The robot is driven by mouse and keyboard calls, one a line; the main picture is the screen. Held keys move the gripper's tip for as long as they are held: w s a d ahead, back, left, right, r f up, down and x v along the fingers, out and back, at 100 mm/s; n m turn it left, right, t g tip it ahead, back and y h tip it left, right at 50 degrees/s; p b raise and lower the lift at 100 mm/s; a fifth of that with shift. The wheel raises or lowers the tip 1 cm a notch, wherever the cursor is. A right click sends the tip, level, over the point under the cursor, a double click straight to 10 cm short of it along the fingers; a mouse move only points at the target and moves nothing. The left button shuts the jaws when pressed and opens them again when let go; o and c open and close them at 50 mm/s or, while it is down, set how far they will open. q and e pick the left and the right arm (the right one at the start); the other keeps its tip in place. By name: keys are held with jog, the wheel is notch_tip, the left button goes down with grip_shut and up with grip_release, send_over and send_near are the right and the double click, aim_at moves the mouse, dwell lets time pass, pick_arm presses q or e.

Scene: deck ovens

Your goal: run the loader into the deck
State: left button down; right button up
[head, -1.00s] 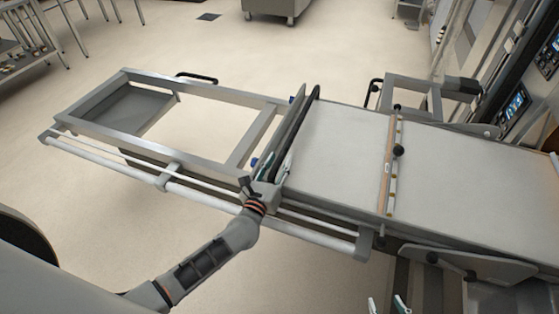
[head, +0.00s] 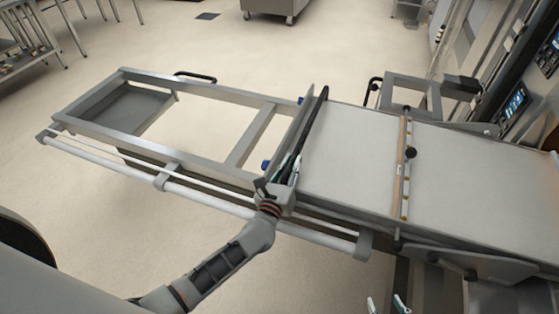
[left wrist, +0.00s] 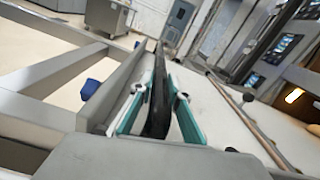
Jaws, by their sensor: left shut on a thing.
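The loader is a long metal frame with a pale flat belt (head: 345,160) on its right part. A black push bar (head: 310,125) stands across the belt's left end. My left gripper (head: 293,168) is shut on this bar near its front end. In the left wrist view the gripper's green fingers (left wrist: 160,108) lie on either side of the black bar (left wrist: 158,95). A wooden strip with a black knob (head: 405,165) crosses the belt further right. The belt runs to the oven side at the right edge; the deck mouth is not clearly seen. My right gripper (head: 387,306) shows only its fingertips at the bottom edge.
The loader's open frame (head: 190,80) extends left over clear floor. A side rail (head: 210,192) runs along its front. Oven control panels (head: 516,104) stand at the right. A metal rack (head: 30,45) is at the far left, and a wheeled cabinet (head: 270,8) is behind.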

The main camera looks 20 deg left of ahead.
pick_arm(q)
jog(key=shift+s+d, duration=0.1)
jog(key=shift+d, duration=0.45)
jog(key=c, duration=1.9)
grip_release()
jog(key=shift+a, duration=0.15)
jog(key=shift+s, duration=0.15)
jog(key=s, duration=1.1)
jog(key=shift+s+a, duration=0.3)
jog(key=shift+a, duration=0.1)
